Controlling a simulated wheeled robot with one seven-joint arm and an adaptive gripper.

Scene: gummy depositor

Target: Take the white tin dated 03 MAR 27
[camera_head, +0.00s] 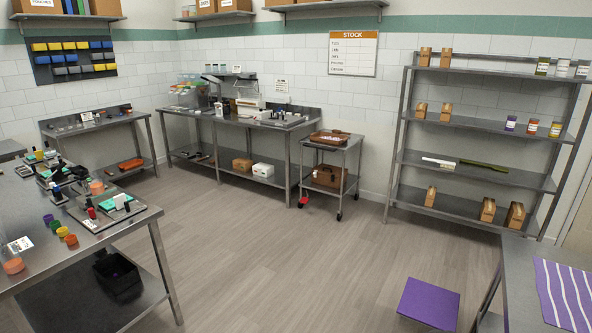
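I cannot pick out a white tin dated 03 MAR 27, as no date is readable at this distance. Small jars or tins stand on the metal shelf rack (480,127) at the right. On the shelf below are a purple-labelled jar (511,123), an orange one (533,127) and a reddish one (556,129). My gripper is not in view.
A steel table (100,245) with trays and colored cups fills the left. A bench (235,121) and a wheeled cart (325,146) stand at the back wall. A purple stool or box (428,303) is near the right table (515,275). The middle floor (270,250) is clear.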

